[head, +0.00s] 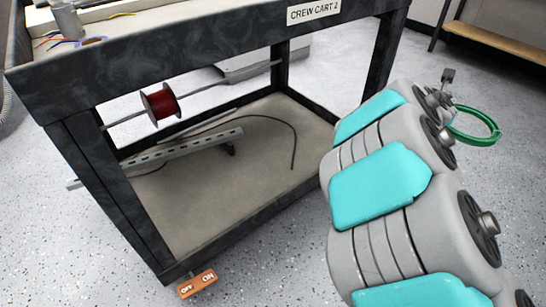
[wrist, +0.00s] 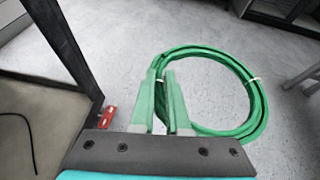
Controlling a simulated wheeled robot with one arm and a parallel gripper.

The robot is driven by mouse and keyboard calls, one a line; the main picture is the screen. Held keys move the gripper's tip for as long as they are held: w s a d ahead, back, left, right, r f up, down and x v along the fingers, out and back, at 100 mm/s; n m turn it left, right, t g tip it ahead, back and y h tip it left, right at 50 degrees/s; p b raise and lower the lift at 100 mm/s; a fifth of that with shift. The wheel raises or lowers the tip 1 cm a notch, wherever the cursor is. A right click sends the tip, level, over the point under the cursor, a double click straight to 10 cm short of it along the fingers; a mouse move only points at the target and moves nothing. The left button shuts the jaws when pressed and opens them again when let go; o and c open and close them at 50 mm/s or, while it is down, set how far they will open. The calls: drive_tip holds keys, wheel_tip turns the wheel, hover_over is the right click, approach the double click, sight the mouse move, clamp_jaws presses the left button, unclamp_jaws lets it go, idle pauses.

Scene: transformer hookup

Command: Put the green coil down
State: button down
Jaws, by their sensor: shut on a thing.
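The green coil (wrist: 258,92) is a loop of green cable bound with white ties. In the wrist view my gripper (wrist: 166,95) is shut on the left side of its loop, and the rest of the coil extends to the right. In the head view the green coil (head: 492,130) shows at the right, beyond my arm, held clear of the grey speckled floor. My gripper (head: 447,100) is partly hidden there behind my arm's links.
A dark-framed cart (head: 190,45) labelled "CREW CART 2" stands at left, with a red spool (head: 161,104) on a rod. Its lower shelf (head: 200,195) holds a metal rail and black cable. An orange on/off switch (head: 196,284) is by its foot. A wooden-topped bench (head: 500,42) stands back right. Open floor lies between.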

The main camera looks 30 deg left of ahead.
wheel_tip(320, 180, down, 8)
drive_tip(key=s+d+n+b, duration=0.1)
drive_tip(key=s+b, duration=0.1)
drive_tip(key=b, duration=0.2)
drive_tip(key=w+a+f+n+y, duration=0.3)
drive_tip(key=a+f, duration=0.2)
drive_tip(key=a, duration=0.5)
drive_tip(key=w+a+f+n+y, duration=0.2)
drive_tip(key=a+f+y, duration=0.3)
drive_tip(key=a, duration=0.5)
drive_tip(key=s+a+f+n+g+y, duration=0.1)
drive_tip(key=s+a+f+n+y, duration=0.2)
drive_tip(key=a, duration=0.9)
drive_tip(key=s+a+f+n+g+y, duration=0.15)
drive_tip(key=a+f, duration=0.45)
drive_tip(key=a, duration=0.6)
drive_tip(key=s+a+f+n+g+y, duration=0.2)
drive_tip(key=s+a+f+n, duration=0.15)
drive_tip(key=a, duration=0.85)
drive_tip(key=p, duration=0.4)
hover_over(290, 149)
drive_tip(key=shift+s+a+f, duration=0.25)
drive_tip(key=shift+f, duration=0.2)
drive_tip(key=shift+s+a+f, duration=0.2)
drive_tip(key=shift+f, duration=0.25)
drive_tip(key=shift+w+d+f, duration=0.2)
drive_tip(key=shift+w+d, duration=0.25)
drive_tip(key=shift+w, duration=0.1)
drive_tip(key=shift+f, duration=1.75)
